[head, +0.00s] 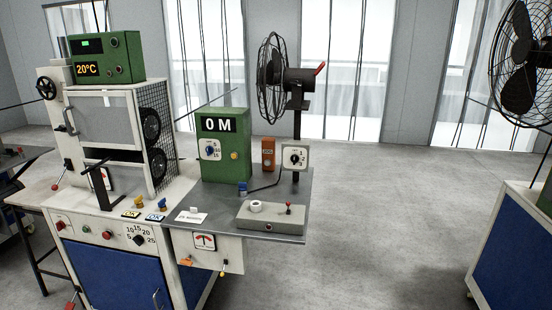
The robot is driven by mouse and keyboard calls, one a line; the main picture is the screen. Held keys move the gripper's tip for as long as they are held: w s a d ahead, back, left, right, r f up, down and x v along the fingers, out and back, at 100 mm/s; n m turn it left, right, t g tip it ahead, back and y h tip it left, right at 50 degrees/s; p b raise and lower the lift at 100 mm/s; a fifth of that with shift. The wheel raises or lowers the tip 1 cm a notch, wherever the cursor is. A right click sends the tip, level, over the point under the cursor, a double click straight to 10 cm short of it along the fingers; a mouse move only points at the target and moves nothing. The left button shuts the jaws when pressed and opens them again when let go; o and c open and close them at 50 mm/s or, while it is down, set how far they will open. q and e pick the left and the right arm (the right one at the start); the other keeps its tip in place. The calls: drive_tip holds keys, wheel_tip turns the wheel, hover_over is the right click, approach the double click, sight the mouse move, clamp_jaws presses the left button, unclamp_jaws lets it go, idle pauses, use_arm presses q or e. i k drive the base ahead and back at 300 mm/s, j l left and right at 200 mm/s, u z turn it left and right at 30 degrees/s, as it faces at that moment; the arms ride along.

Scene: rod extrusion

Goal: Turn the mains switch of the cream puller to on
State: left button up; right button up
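A cream machine (78,184), which looks like the puller, stands at the left with blue lower doors (110,272). Its front panel carries a red knob (60,225), a small knob (85,229), a red button (107,235) and a dial knob (139,240) with numbers round it. Which of these is the mains switch I cannot tell at this size. A black handwheel (46,88) and a red-tipped lever (63,172) are on its left side. Neither of my grippers is in view.
A grey side table (287,190) holds a green "0 M" counter (226,160), an orange device (268,154) and a grey box (270,218) with a red-tipped toggle. A black fan (275,80) stands behind. Open floor (390,200) lies between it and another cabinet (510,250) at right.

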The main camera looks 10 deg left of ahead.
sight(60, 225)
drive_tip(key=j+z, duration=0.1)
drive_tip(key=j, duration=0.95)
drive_tip(key=j+z, duration=0.1)
drive_tip(key=j, duration=0.45)
drive_tip(key=j+z, duration=0.15)
drive_tip(key=j, duration=0.4)
drive_tip(key=j+z, duration=0.1)
drive_tip(key=j, duration=0.45)
drive_tip(key=j+z, duration=0.15)
drive_tip(key=j, duration=0.35)
drive_tip(key=j+z, duration=0.1)
drive_tip(key=j, duration=0.45)
drive_tip(key=k+j+z, duration=0.1)
drive_tip(key=j, duration=0.45)
drive_tip(key=k+j+z, duration=0.15)
drive_tip(key=j, duration=0.35)
drive_tip(key=k+j+z, duration=0.1)
drive_tip(key=j, duration=0.4)
drive_tip(key=j+z, duration=0.1)
drive_tip(key=j, duration=0.25)
drive_tip(key=k+j, duration=0.15)
drive_tip(key=j, duration=0.2)
drive_tip(key=k+j+z, duration=0.15)
drive_tip(key=j, duration=0.2)
drive_tip(key=j+z, duration=0.1)
drive_tip(key=j, duration=0.8)
drive_tip(key=k+j+z, duration=0.1)
drive_tip(key=j, duration=0.8)
